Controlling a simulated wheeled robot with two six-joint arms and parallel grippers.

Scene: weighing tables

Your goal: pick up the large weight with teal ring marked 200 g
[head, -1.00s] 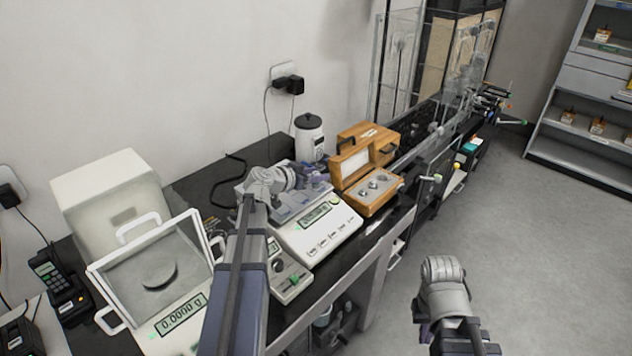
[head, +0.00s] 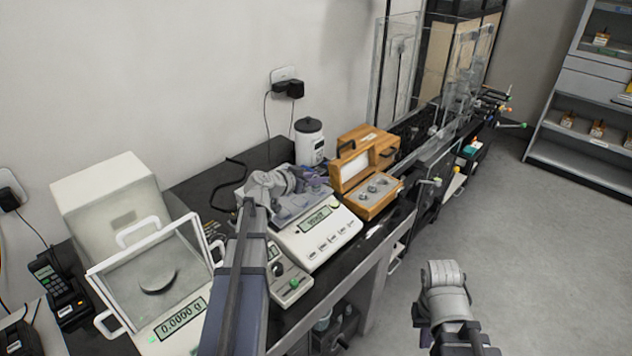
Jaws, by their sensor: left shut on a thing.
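My left gripper (head: 322,180) is above the back of the white balance (head: 318,237), near the left side of the open wooden weight box (head: 369,207). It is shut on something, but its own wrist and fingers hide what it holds. Several silvery weights (head: 372,188) sit in the front tray of the box. They are too small to read a mark or see a teal ring. My right arm's wrist (head: 445,287) is at the lower right, over the floor and clear of the table. Its fingertips do not show clearly.
A larger balance with a glass-lidded frame (head: 153,272) stands at the left, before a white box-shaped housing (head: 112,215). A white canister (head: 309,141) stands behind my left gripper. Glass panels (head: 470,60) rise along the table's far end.

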